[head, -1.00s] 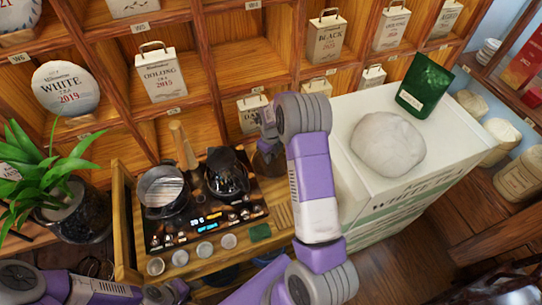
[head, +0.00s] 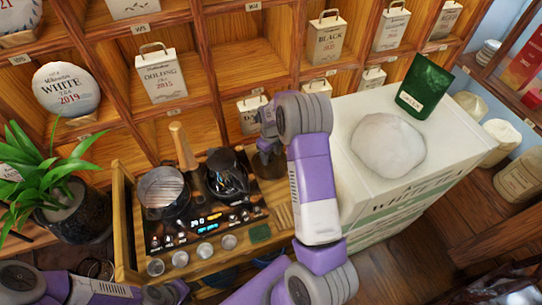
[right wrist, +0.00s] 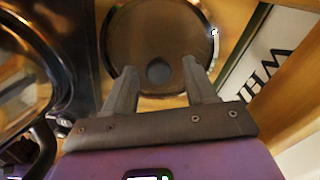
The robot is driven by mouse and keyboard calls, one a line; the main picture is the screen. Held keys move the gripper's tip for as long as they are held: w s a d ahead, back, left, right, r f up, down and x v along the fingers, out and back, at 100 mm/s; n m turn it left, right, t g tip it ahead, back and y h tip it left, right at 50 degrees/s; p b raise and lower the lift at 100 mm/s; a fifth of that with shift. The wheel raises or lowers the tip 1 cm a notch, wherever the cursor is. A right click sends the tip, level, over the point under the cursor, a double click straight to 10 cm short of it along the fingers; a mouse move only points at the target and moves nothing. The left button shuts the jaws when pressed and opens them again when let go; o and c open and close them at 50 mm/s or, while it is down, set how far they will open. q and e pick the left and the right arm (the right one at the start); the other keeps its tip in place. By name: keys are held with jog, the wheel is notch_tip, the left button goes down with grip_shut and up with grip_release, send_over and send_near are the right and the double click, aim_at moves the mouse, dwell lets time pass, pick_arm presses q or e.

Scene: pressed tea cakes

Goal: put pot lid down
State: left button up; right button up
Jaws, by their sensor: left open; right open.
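A round brown lid-like disc (right wrist: 160,30) with a small grey circle at its middle lies under my right gripper (right wrist: 160,68) in the right wrist view. The two fingers are apart on either side of the grey circle; whether they touch it I cannot tell. In the head view, my right gripper (head: 268,148) is above the right end of the wooden tea tray (head: 122,215), and the arm partly hides this spot. A silver pot (head: 163,192) and a dark glass teapot (head: 226,178) stand on the tray. My left gripper (head: 178,291) is open and empty at the lower left.
A white chest (head: 350,180) with a pale wrapped tea cake (head: 388,147) and a green packet (head: 424,86) stands right of the tray. A potted plant (head: 75,210) is at the left. Wooden shelves (head: 205,60) with tea tins rise behind. Small cups line the tray's front.

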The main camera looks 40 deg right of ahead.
aim_at(271, 157)
notch_tip(271, 157, up, 11)
jog(key=p, duration=0.1)
jog(key=shift+f, duration=0.1)
dwell(0.5)
